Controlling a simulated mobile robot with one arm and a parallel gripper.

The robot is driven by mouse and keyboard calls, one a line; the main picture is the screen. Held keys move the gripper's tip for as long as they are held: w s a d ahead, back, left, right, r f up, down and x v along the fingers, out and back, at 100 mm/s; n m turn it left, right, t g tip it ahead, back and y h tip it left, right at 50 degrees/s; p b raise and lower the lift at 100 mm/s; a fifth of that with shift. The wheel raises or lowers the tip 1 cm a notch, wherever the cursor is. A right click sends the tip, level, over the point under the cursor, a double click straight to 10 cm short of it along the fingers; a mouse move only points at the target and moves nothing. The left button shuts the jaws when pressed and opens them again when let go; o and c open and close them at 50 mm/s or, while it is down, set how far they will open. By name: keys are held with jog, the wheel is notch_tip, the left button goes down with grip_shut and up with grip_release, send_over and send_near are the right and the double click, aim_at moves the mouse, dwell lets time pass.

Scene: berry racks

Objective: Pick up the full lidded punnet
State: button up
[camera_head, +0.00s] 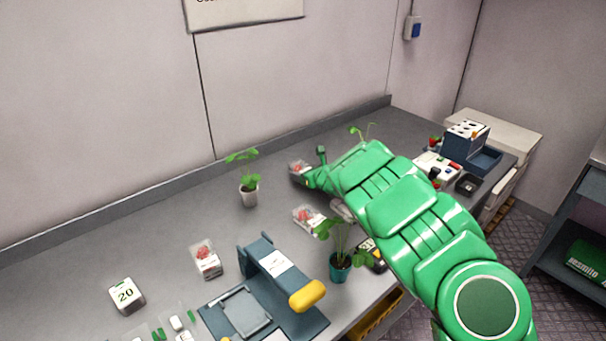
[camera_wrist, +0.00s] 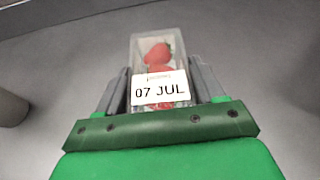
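A clear punnet (camera_wrist: 158,74) with red strawberries and a white "07 JUL" label lies between the two fingers of my gripper (camera_wrist: 160,84) in the wrist view. The fingers run close along both its sides, and I cannot tell whether they press on it. In the head view the punnet (camera_head: 298,168) is at the back of the grey counter, at the tip of my gripper (camera_head: 317,168). It looks to be at counter level. My green arm reaches in from the lower right. Whether the lid is fully on is too small to tell.
Two more strawberry punnets stand on the counter, one near the middle (camera_head: 307,217) and one further left (camera_head: 206,260).

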aim_at(305, 164)
jog(key=c, duration=0.4)
jog(key=shift+r, duration=1.65)
jog(key=shift+s+d+r, duration=0.2)
jog(key=shift+s+r, duration=0.25)
jog(key=shift+s, duration=0.05)
jog(key=shift+s+d+r, duration=0.55)
jog(key=shift+s+r, duration=0.95)
jog(key=shift+s, duration=0.6)
jog(key=shift+s+d+r, duration=0.5)
jog(key=shift+s+r, duration=0.95)
jog(key=shift+s, duration=0.65)
jog(key=shift+s+d+r, duration=0.55)
jog(key=shift+s+r, duration=0.95)
jog(key=shift+s, duration=0.6)
